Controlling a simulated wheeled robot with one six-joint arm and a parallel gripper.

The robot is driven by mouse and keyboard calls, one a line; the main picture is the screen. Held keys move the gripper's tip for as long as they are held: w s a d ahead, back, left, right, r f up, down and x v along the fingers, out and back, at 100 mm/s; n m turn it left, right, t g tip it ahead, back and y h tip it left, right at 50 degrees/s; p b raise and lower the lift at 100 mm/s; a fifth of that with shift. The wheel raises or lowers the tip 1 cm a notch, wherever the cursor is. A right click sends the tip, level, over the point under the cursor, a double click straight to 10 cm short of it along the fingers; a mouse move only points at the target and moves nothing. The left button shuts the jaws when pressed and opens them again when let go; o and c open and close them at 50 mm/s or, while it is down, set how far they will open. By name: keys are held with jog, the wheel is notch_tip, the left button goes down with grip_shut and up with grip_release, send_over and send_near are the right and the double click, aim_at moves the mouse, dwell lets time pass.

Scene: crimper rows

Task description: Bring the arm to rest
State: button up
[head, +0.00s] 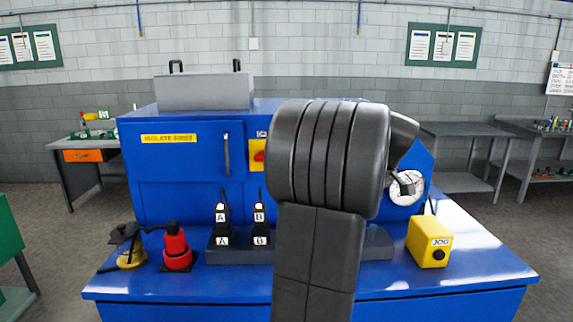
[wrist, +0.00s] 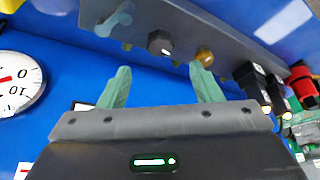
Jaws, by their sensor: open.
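My arm (head: 328,155) stands upright in the middle of the head view, its thick dark joint in front of the blue machine (head: 180,190). My gripper (wrist: 160,70) shows in the wrist view with its two green fingers spread apart and nothing between them. It points at a grey bar (wrist: 215,38) carrying a dark hex piece (wrist: 159,43), a brass knob (wrist: 204,57) and a greenish winged piece (wrist: 115,18). The fingertips appear apart from these pieces. In the head view I cannot make out the gripper clearly; the arm hides part of the machine.
On the blue bench stand a red bottle-like object (head: 177,248), black blocks lettered A and B (head: 259,215) and a yellow JOG box (head: 429,242). A round white gauge (wrist: 16,82) is at the wrist view's left. Grey tables (head: 465,130) stand behind at right.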

jog(key=v, duration=0.5)
jog(key=p+x, duration=0.1)
jog(key=x, duration=1.2)
jog(key=shift+f, duration=0.1)
jog(key=shift+m, duration=0.5)
jog(key=shift+s+m+h, duration=0.15)
jog(key=shift+m+h, duration=0.25)
jog(key=shift+m, duration=0.3)
jog(key=m+h, duration=0.1)
jog(key=m, duration=0.1)
jog(key=m+h, duration=0.1)
jog(key=m, duration=0.2)
jog(key=shift+a+t+b, duration=0.2)
jog(key=shift+t+b, duration=0.2)
jog(key=shift+m+h+b, duration=0.65)
jog(key=shift+m+h, duration=0.25)
jog(key=shift+m, duration=1.2)
jog(key=m+g+h+b, duration=0.1)
jog(key=m, duration=0.2)
jog(key=shift+a+m, duration=0.15)
jog(key=shift+m, duration=0.15)
jog(key=shift+w+v, duration=0.1)
jog(key=shift+v, duration=0.75)
jog(key=shift+w+v, duration=0.15)
jog(key=shift+v, duration=0.7)
